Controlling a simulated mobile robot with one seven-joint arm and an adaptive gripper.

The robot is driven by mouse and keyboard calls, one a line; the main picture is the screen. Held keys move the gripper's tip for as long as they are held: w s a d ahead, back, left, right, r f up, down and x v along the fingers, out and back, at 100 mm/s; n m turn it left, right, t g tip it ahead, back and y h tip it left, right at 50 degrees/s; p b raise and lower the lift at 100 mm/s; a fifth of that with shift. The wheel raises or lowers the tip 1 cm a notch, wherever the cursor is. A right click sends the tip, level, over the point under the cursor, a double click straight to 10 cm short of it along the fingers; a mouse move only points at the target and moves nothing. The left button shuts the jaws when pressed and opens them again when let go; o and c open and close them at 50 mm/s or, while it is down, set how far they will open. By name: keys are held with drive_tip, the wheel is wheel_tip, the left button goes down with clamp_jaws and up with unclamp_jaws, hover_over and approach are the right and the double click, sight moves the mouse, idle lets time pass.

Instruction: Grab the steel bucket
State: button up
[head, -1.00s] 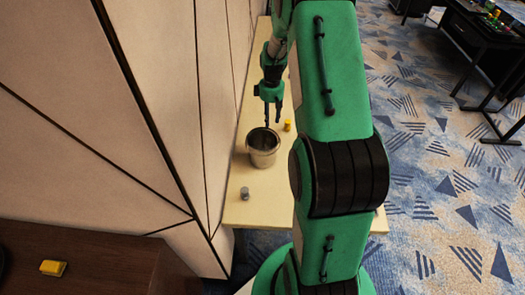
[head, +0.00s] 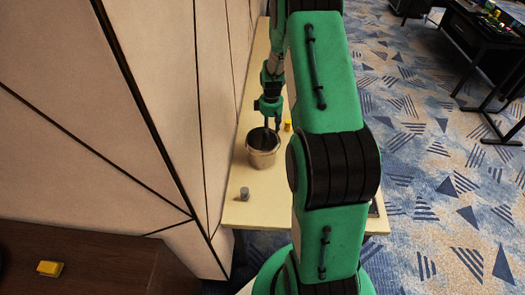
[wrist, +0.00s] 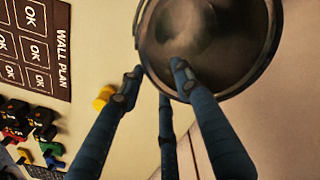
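The steel bucket (head: 262,158) stands upright on the pale table, its open top facing up. In the wrist view its round rim and dark inside (wrist: 215,45) fill the upper right. My gripper (head: 272,127) is at the bucket's far rim in the head view, pointing down. In the wrist view my gripper (wrist: 157,70) has its fingers spread. One fingertip is just outside the rim on the left, and another shows over the bucket's opening. A third finger shows between them, lower down. I cannot tell whether any finger touches the metal.
The pale table (head: 268,203) runs along the panelled wall (head: 195,110). A small grey cylinder (head: 244,193) stands nearer than the bucket. A yellow object (head: 287,125) is beside my gripper. The wrist view shows a "WALL PLAN" sheet (wrist: 35,45) and several coloured pieces (wrist: 30,125).

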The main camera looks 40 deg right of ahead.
sight(270, 137)
drive_tip(key=shift+f+b, duration=0.55)
drive_tip(key=shift+f, duration=2.05)
clamp_jaws()
